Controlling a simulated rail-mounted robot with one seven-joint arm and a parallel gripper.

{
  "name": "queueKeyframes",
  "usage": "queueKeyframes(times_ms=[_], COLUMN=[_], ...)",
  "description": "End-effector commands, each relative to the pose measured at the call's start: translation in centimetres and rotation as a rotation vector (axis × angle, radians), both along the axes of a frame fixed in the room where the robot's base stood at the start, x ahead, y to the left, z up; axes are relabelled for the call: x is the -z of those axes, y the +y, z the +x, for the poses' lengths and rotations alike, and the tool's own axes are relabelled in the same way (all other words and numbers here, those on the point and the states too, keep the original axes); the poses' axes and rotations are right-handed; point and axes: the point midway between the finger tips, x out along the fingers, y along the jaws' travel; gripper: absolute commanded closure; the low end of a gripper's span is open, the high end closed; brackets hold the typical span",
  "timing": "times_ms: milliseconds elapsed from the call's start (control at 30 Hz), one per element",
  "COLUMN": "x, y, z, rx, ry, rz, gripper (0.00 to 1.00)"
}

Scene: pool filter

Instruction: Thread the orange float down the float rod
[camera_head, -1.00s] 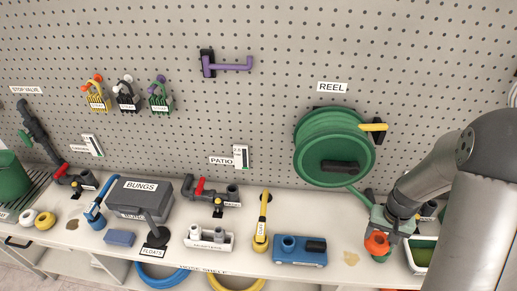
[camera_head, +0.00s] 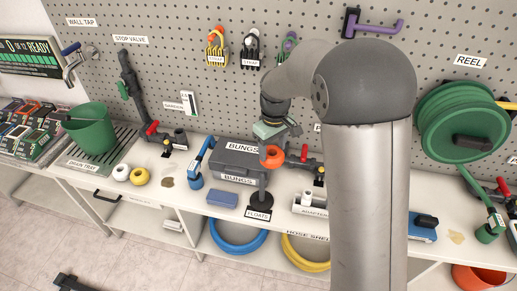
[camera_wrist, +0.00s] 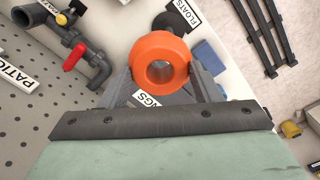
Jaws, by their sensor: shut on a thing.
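My gripper (camera_head: 272,148) is shut on the orange float (camera_head: 271,157), a thick ring with a central hole. In the wrist view the float (camera_wrist: 160,62) sits between the two fingertips, its hole facing the camera. The float rod (camera_head: 262,187) stands upright on a round black base (camera_head: 261,208) behind a FLOATS label. In the head view the float appears just above the rod's top; I cannot tell whether they are in line. In the wrist view the base (camera_wrist: 172,22) shows partly beyond the float, and the rod is mostly hidden.
A grey BUNGS box (camera_head: 236,160) stands close behind and left of the rod. A blue block (camera_head: 222,199) lies left of the base. Valve pipework (camera_head: 305,164) is to the right. White (camera_head: 122,172) and yellow (camera_head: 140,177) rings lie farther left. My arm hides part of the bench.

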Motion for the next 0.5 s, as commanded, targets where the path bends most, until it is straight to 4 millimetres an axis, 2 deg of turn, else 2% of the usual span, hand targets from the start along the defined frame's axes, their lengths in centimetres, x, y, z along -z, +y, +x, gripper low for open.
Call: queueKeyframes(times_ms=[100,167,500], x=[-1.4,-1.9,-2.2], y=[2.1,2.6,2.8], z=[0.2,0.1,0.1], rx=[-0.116,-0.146,-0.157], ry=[-0.003,-0.002,0.001], rz=[-0.004,-0.005,-0.005], gripper=[0.7,0.7,0.7])
